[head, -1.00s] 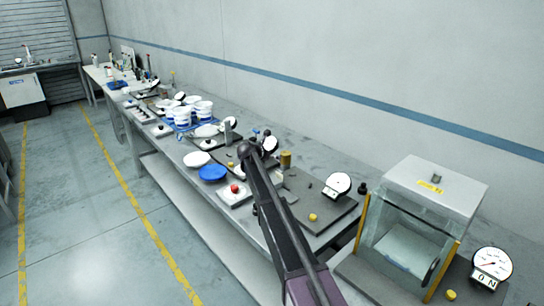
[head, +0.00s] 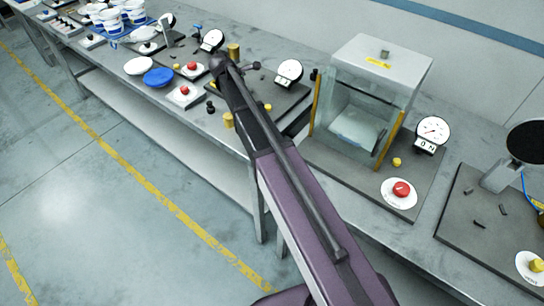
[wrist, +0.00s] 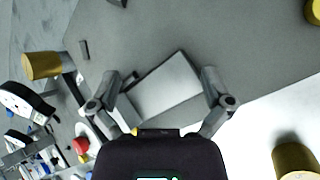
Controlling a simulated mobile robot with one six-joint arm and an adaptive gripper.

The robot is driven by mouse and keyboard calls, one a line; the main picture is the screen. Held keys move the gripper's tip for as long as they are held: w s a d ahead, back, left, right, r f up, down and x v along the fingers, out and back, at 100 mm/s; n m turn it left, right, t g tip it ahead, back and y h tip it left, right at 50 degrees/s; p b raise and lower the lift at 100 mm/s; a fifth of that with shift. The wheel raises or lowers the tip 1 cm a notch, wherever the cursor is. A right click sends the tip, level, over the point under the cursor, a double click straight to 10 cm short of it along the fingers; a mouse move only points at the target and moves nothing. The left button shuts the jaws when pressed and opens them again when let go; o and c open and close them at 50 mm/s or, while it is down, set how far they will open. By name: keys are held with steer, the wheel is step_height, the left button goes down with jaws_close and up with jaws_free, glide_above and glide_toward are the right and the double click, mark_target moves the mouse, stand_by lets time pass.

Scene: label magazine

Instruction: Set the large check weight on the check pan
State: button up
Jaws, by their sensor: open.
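My gripper (wrist: 162,85) is open in the wrist view, with nothing held. A pale rectangular plate lies beyond its fingers, over a grey surface. In the head view my arm reaches back over the bench, and the gripper is not clear there. Brass cylinders stand at the back (head: 233,52) and front edge (head: 228,119) of the bench. Brass pieces also show in the wrist view, at left (wrist: 42,65) and lower right (wrist: 295,160). I cannot tell which is the large check weight. A dark round pan (head: 527,141) stands on a silver post at far right; I cannot confirm it is the check pan.
A glass-sided cabinet (head: 378,62) stands on the bench, with a dial (head: 432,131) and red button (head: 401,189) nearby. Another dial (head: 289,72) stands behind my arm. A blue dish (head: 158,78) and white dish (head: 138,66) are left. Open floor lies in front.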

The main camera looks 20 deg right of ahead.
steer(key=s+f+m+g+y, duration=0.1)
steer(key=s+m, duration=0.1)
steer(key=s, duration=0.3)
steer(key=s+d+f+m+g, duration=0.1)
steer(key=s+m, duration=0.2)
steer(key=s, duration=0.3)
steer(key=s+d+f+m+y, duration=0.1)
steer(key=s+m, duration=0.2)
steer(key=s, duration=0.3)
steer(key=shift+s+g+y, duration=0.15)
steer(key=shift+g+y, duration=0.15)
steer(key=shift+g, duration=0.1)
steer(key=s+m+y, duration=0.1)
steer(key=s+m, duration=0.2)
steer(key=s, duration=0.2)
steer(key=s+a+f+m+g+y, duration=0.1)
steer(key=s+m, duration=0.2)
steer(key=s, duration=0.3)
steer(key=s+m+g+y, duration=0.1)
steer(key=s+m, duration=0.1)
steer(key=s, duration=0.4)
steer(key=shift+s+a+f+m+y, duration=0.15)
steer(key=shift+s+a+m+y, duration=0.15)
steer(key=shift+m, duration=0.1)
